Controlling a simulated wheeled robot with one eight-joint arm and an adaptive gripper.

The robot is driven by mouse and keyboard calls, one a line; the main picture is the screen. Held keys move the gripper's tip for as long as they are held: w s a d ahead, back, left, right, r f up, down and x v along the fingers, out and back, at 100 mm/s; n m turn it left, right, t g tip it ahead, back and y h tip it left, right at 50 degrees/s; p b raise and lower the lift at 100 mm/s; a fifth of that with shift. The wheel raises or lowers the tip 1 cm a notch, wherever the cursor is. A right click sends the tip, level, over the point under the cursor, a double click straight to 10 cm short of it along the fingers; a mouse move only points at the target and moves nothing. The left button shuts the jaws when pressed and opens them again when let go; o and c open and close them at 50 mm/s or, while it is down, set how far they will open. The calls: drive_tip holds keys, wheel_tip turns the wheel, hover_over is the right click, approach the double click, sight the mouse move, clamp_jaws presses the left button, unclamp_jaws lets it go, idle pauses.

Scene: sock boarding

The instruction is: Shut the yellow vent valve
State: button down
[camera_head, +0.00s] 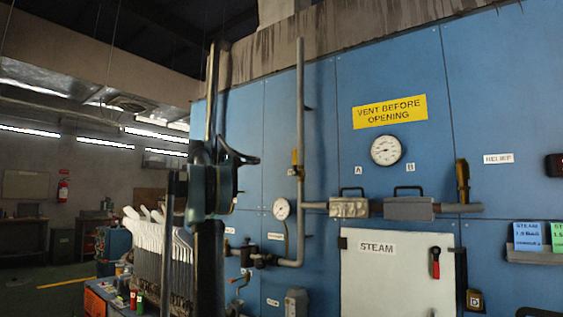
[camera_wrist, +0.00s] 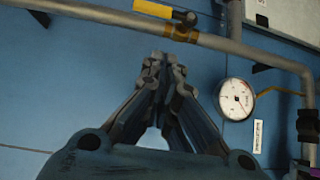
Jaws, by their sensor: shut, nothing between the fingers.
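The yellow valve handle (camera_head: 294,158) stands upright along the vertical grey pipe in the head view. In the head view my gripper (camera_head: 250,160) is left of the valve, and my dark arm hides part of the panel.
A round gauge (camera_head: 282,209) is beside the pipe, also in the wrist view (camera_wrist: 236,99). A second gauge (camera_head: 386,150) sits below the yellow sign (camera_head: 390,111). Another ochre handle (camera_head: 462,181) stands at right. White sock forms (camera_head: 150,240) stand at lower left.

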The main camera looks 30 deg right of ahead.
sight(295, 162)
drive_tip(key=shift+w+d+r+g, duration=0.2)
drive_tip(key=shift+w+r, duration=0.1)
drive_tip(key=shift+r, duration=0.15)
drive_tip(key=shift+w+d+r+g, duration=0.1)
drive_tip(key=shift+w+r+g, duration=0.15)
drive_tip(key=shift+r, duration=0.2)
drive_tip(key=s+a+x, duration=0.1)
drive_tip(key=s+x, duration=0.1)
drive_tip(key=x, duration=1.1)
drive_tip(key=shift+r, duration=0.2)
drive_tip(key=shift+s, duration=0.25)
drive_tip(key=shift+s+r+m+t, duration=0.15)
drive_tip(key=shift+m+t, duration=0.1)
drive_tip(key=shift+m, duration=0.15)
